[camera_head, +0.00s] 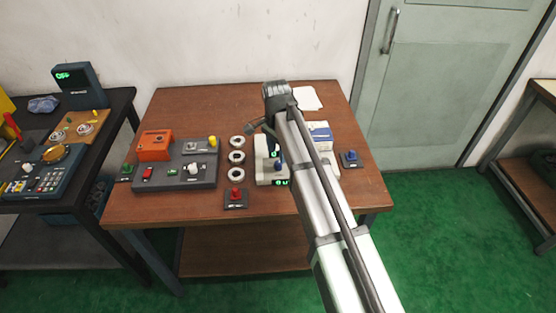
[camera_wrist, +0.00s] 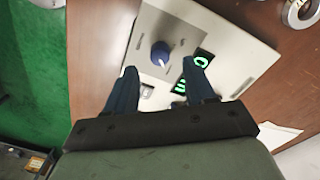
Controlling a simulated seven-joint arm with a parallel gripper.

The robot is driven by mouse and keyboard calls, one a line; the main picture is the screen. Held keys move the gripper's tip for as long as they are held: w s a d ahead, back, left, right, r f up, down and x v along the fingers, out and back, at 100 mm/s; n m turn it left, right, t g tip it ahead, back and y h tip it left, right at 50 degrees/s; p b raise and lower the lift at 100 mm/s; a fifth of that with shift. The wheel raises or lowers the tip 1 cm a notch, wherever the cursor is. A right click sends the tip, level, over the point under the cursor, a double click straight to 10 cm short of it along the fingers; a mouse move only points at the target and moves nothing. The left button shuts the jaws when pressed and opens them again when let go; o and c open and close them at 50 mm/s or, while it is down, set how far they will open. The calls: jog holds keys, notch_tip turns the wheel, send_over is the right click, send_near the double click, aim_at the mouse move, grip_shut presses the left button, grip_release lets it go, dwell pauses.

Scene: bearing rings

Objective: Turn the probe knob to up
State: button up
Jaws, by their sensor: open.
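The blue probe knob (camera_wrist: 160,50) is on the pale top of a white instrument (camera_wrist: 232,62). A light pointer mark shows on the knob, toward its lower side in the wrist view. Green lit displays (camera_wrist: 202,60) are beside it. My gripper (camera_wrist: 162,67) is open, with its two dark blue fingers apart and nothing between them. In the wrist view the knob appears just beyond the fingertips, between their lines; I cannot tell the height gap.
Several bearing rings (camera_head: 237,157) stand in a column left of the instrument. A blue knob box (camera_head: 350,159) is on the right. The table's (camera_head: 200,100) back is fairly clear.

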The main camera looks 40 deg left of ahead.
aim_at(278, 162)
jog(key=shift+f, duration=2.25)
grip_shut()
